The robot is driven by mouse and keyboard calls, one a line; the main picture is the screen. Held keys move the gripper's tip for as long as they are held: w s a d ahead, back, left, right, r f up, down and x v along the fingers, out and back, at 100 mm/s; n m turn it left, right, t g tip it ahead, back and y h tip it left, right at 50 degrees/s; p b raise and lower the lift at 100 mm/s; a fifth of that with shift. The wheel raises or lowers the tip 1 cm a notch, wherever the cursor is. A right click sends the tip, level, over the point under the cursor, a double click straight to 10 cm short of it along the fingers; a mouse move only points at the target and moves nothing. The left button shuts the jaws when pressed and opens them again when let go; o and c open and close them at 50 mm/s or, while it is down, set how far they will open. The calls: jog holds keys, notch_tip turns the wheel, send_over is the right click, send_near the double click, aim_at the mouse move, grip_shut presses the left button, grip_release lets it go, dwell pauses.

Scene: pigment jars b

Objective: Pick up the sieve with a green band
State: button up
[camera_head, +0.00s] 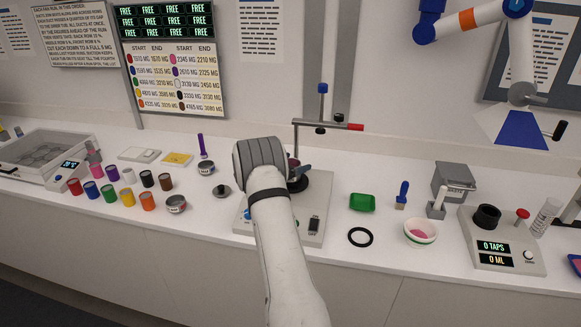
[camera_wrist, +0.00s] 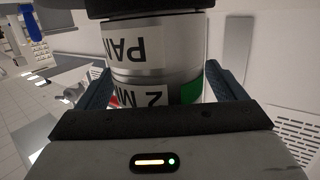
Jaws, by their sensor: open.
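In the wrist view a silver round sieve with a green band (camera_wrist: 190,93) stands between my fingers, with a white label that reads "2 M" upside down. Against it is a silver pan (camera_wrist: 184,62) labelled "PAN", above it in this picture. My gripper (camera_wrist: 163,78) is open, with one dark finger on each side of the stack. Whether the fingers touch it I cannot tell. In the head view my wrist and arm hide the sieve and most of the gripper, over the shaker (camera_head: 312,230) with its black round base (camera_head: 298,185).
A post with a red-handled clamp (camera_head: 340,126) and blue knob (camera_head: 322,88) rises just behind my gripper. Several pigment jars (camera_head: 110,193) and a small lid (camera_head: 222,191) stand left.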

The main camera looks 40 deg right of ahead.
jog(key=shift+d, duration=0.3)
jog(key=shift+c, duration=0.3)
